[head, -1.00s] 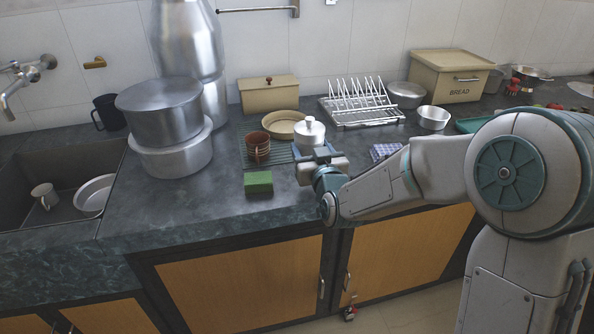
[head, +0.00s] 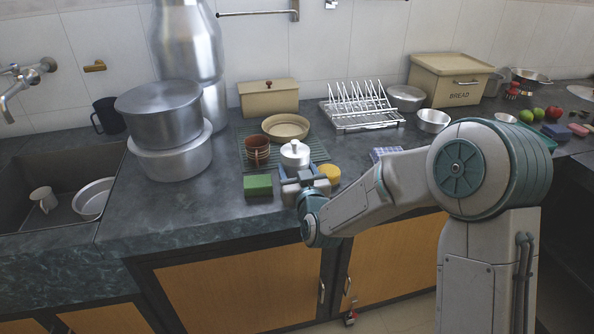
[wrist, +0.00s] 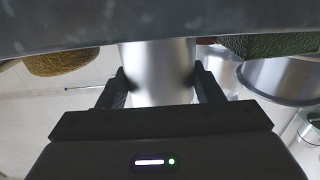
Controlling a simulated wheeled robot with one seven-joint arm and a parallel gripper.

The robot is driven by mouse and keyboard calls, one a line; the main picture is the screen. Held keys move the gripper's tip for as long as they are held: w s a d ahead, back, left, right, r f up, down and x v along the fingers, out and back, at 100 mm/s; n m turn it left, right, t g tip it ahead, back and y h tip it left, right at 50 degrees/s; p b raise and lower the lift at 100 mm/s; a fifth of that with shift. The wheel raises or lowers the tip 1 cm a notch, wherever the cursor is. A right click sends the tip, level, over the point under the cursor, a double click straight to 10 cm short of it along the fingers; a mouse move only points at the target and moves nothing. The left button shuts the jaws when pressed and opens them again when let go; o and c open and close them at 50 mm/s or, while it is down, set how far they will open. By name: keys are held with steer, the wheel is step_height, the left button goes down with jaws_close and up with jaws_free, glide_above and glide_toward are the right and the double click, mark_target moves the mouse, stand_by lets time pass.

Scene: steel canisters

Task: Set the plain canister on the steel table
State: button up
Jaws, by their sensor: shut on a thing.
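A plain silver canister (head: 295,154) with a domed lid and knob is in my gripper (head: 298,186), near the front of the dark counter (head: 215,215). In the wrist view the canister (wrist: 156,75) stands between both fingers, which press on its sides. My gripper (wrist: 158,88) is shut on it. Its lower part is hidden behind the gripper in the head view, so I cannot tell whether it touches the counter. I cannot make out a separate steel table.
A green sponge (head: 258,185) lies left of the gripper and a yellow round thing (head: 328,174) right of it. A brown cup (head: 257,151) and a beige bowl (head: 285,127) stand behind. Large steel pots (head: 172,155) stand left. Counter between pots and sponge is clear.

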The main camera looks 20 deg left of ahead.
steer(key=o, duration=1.1)
steer(key=shift+r, duration=0.15)
steer(key=v, duration=1.2)
